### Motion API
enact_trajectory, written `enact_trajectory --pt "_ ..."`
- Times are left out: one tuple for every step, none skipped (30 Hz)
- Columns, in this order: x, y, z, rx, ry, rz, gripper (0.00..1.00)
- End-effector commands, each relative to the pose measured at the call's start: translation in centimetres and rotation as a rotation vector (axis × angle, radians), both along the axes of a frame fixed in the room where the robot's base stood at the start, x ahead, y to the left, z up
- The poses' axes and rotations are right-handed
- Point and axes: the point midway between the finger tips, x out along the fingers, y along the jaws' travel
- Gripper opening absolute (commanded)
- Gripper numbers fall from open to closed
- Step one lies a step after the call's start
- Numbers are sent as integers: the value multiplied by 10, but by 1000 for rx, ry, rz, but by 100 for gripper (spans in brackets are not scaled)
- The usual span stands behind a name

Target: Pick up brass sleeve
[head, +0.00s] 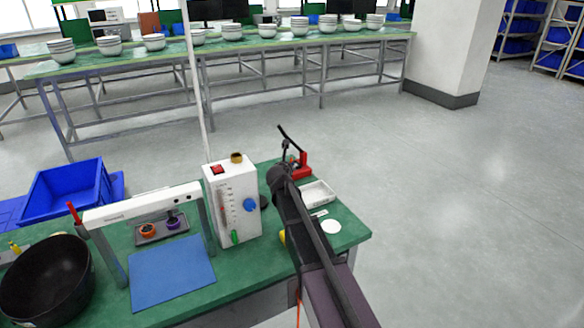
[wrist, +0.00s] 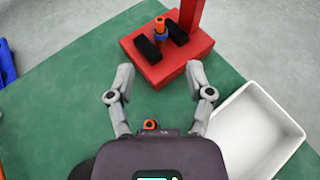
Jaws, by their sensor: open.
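An upright orange-brass cylinder with a blue band (wrist: 160,30) stands between two black blocks on a red fixture (wrist: 150,66) in the wrist view. It may be the brass sleeve. A short brass-coloured piece (head: 236,158) also sits on top of the white box in the head view. My gripper (wrist: 160,70) is open and its fingers are spread, with green tabletop between them. The fingertips are just short of the red fixture, apart from the cylinder. A small orange part (wrist: 151,125) shows close to my palm; I cannot tell what it is.
A white tray (wrist: 258,135) lies right of my gripper. The red fixture (head: 303,166) has an upright post beside the blocks. The white box with dial (head: 231,204) stands left of my arm. A white frame (head: 140,208), blue mat (head: 171,273) and black bowl (head: 45,285) are further left.

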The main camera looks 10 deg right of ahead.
Motion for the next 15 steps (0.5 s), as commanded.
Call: enact_trajectory --pt "11 -2 -7 1 0 0 67" --pt "15 -4 -8 2 -1 -1 67" --pt "20 -5 -11 2 -1 -1 67" --pt "24 -6 -12 2 -1 -1 67" --pt "27 -8 -13 2 -1 -1 67" --pt "31 -9 -15 2 -1 -1 67" --pt "34 -10 -16 1 0 0 67" --pt "36 -11 -17 1 -1 0 67" --pt "38 -12 -17 1 -1 0 67" --pt "39 -13 -18 1 -1 0 67" --pt "40 -13 -18 1 -1 0 67" --pt "41 -14 -18 1 -1 0 67" --pt "41 -14 -18 1 -1 0 67" --pt "42 -14 -18 1 -1 0 67" --pt "42 -14 -18 1 -1 0 67"
